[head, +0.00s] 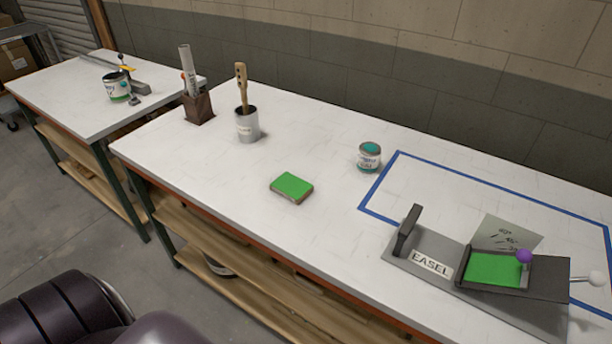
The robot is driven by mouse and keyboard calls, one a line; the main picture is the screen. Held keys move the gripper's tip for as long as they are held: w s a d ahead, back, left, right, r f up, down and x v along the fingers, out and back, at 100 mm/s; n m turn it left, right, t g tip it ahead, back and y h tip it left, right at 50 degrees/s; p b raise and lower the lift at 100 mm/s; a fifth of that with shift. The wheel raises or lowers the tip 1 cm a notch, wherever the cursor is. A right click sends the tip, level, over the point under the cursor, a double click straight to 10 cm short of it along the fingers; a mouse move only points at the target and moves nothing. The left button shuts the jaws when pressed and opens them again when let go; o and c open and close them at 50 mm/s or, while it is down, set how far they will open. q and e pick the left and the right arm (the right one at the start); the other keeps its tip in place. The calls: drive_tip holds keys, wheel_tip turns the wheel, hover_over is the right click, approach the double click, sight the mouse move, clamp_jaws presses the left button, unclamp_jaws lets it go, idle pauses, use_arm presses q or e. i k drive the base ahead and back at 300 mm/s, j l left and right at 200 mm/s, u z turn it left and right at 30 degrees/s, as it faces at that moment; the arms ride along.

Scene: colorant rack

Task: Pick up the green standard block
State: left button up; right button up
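A block with a bright green top and brownish sides (292,186) lies flat on the white worktable, near its front edge. Nothing in view marks which green piece is called the standard.
The worktable (330,225) is clear around the green block. A teal-topped can (369,157), a cup with a wooden stick (247,124) and a brown holder (199,108) stand behind it. Blue tape (375,189) outlines an area at right. A purple knob (523,256) overhangs the easel piece.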

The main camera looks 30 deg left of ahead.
sight(291, 188)
drive_tip(key=k+u, duration=0.2)
drive_tip(key=u, duration=0.2)
drive_tip(key=k+u, duration=0.15)
drive_tip(key=u, duration=0.25)
